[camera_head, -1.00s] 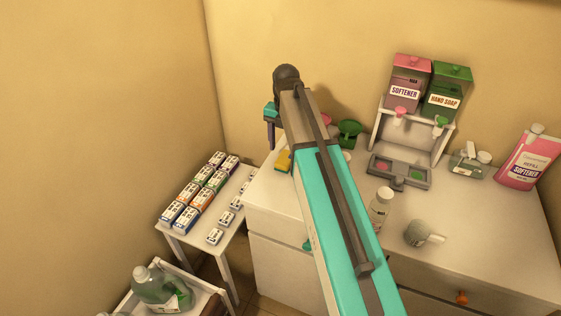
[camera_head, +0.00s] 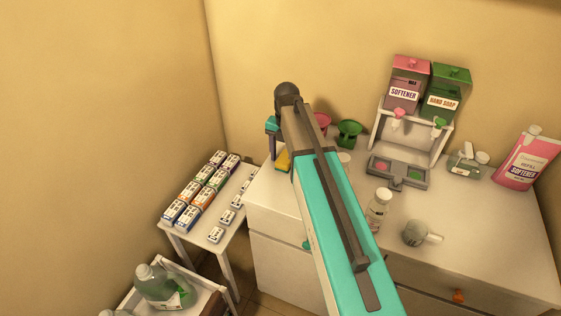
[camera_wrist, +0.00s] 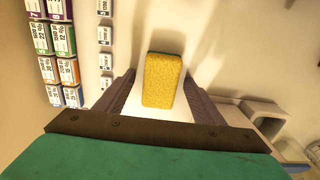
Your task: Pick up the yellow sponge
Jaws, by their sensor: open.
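The yellow sponge (camera_wrist: 163,82) lies on the white cabinet top, with a thin dark green edge at its far end. In the wrist view it shows between the two dark fingers of my gripper (camera_wrist: 162,76), with a gap on each side. My gripper is open and empty. In the head view the sponge (camera_head: 283,161) is near the left end of the cabinet, partly hidden by my arm and gripper. My gripper (camera_head: 272,150) is just at its left there, mostly hidden by the wrist; I cannot tell its exact height above the top.
A side table (camera_head: 203,236) with several small boxes stands to the left. On the cabinet (camera_head: 280,210), a pink funnel (camera_head: 322,122) and a green funnel (camera_head: 349,132) stand behind my arm. A dispenser rack (camera_head: 443,150), a clear bottle (camera_head: 378,206) and a grey cup (camera_head: 416,233) are to the right.

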